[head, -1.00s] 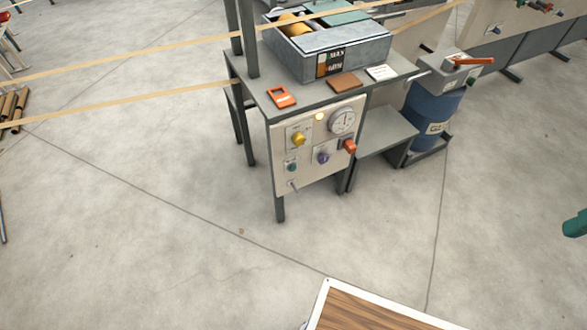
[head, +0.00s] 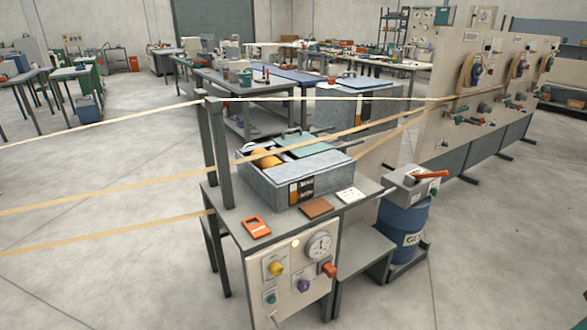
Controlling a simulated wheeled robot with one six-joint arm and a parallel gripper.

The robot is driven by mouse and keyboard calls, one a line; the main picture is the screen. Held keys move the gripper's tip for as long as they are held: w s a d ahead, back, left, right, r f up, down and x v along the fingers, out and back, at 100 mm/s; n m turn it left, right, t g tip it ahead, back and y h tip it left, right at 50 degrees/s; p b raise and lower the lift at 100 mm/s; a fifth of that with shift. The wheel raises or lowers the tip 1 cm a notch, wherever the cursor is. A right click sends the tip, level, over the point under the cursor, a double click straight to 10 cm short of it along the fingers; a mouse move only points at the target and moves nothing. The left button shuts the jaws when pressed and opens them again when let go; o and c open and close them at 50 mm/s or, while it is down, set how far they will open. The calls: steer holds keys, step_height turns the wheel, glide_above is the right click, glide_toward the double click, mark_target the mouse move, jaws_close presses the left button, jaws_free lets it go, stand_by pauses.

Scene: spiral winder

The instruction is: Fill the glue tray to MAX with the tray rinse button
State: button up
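The glue tray (head: 320,170) is a grey metal box on a dark stand, with yellow-orange rollers (head: 267,158) showing inside. On its front is a dark level plate (head: 307,189) with white text and an amber and white strip at its left; the exact level is too small to read. The stand's cream control panel (head: 284,303) carries a yellow knob (head: 277,269), a small teal button (head: 270,298), a purple knob (head: 304,286), an orange-red knob (head: 328,270) and a dial gauge (head: 319,246). The labels are unreadable, so I cannot tell which is tray rinse. My gripper is not in view.
Tan paper strips (head: 110,198) cross left of the stand around dark posts (head: 222,155). An orange device (head: 256,226) lies on the stand. A blue drum (head: 402,222) stands at its right. The floor at left is open.

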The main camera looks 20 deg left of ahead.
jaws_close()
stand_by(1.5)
